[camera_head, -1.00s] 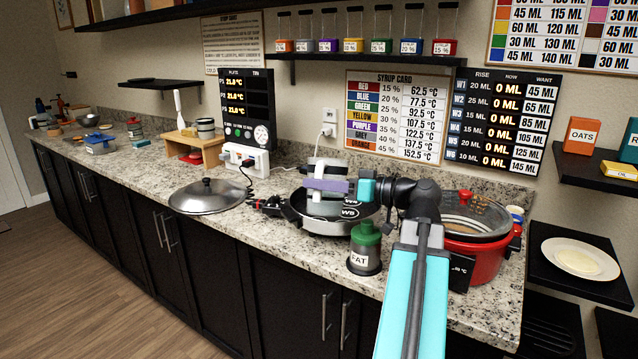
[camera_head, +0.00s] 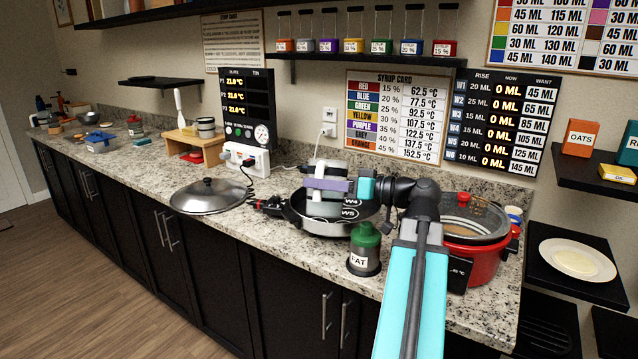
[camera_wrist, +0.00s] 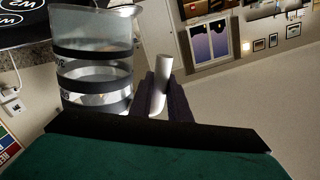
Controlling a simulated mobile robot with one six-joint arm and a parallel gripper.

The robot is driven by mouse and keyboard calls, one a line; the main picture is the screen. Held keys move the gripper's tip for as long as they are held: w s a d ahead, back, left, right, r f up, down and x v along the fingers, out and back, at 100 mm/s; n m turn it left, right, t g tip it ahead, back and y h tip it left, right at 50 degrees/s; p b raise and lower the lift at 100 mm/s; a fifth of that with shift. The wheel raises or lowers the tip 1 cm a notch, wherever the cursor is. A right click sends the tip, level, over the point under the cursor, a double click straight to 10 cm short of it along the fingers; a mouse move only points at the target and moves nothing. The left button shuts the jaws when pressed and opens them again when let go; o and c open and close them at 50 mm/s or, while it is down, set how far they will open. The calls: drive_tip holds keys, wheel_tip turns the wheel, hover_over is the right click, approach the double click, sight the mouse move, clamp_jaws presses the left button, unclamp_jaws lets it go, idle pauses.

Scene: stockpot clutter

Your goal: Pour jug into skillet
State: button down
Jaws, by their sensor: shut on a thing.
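The jug (camera_head: 322,207) is a pale, see-through vessel with dark bands, over the black skillet (camera_head: 298,219). In the wrist view the jug (camera_wrist: 97,62) has its flared, lipped end toward the skillet (camera_wrist: 28,35), so it looks tipped mouth-down; its exact tilt is unclear. My gripper (camera_head: 335,185) is shut on the jug's handle, and its dark fingers close around the light handle (camera_wrist: 160,85) in the wrist view. Dark discs marked W4 and W5 (camera_head: 350,213) lie in the skillet. I see no clear stream of liquid.
A green-capped FAT bottle (camera_head: 364,250) stands in front of the skillet. A red cooker (camera_head: 487,253) is at its right, by my arm. A domed lid (camera_head: 207,196) lies left. A white power strip (camera_head: 246,158) with cords is behind. Open counter (camera_head: 225,230) lies at front left.

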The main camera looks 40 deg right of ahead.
sight(326, 165)
drive_tip(key=shift+w+d+r+m+p, duration=0.15)
drive_tip(key=shift+r+m+p, duration=0.8)
drive_tip(key=shift+p, duration=1.85)
drive_tip(key=shift+w+d+r+m+g+p, duration=0.15)
drive_tip(key=shift+d+r+m+g+p, duration=0.35)
drive_tip(key=shift+p, duration=1.3)
drive_tip(key=shift+w+d+r+m+y+p, duration=0.25)
drive_tip(key=shift+m+p, duration=0.6)
drive_tip(key=shift+p, duration=0.9)
drive_tip(key=shift+w+d+m+p, duration=0.4)
drive_tip(key=shift+d+m+p, duration=0.2)
drive_tip(key=shift+p, duration=0.95)
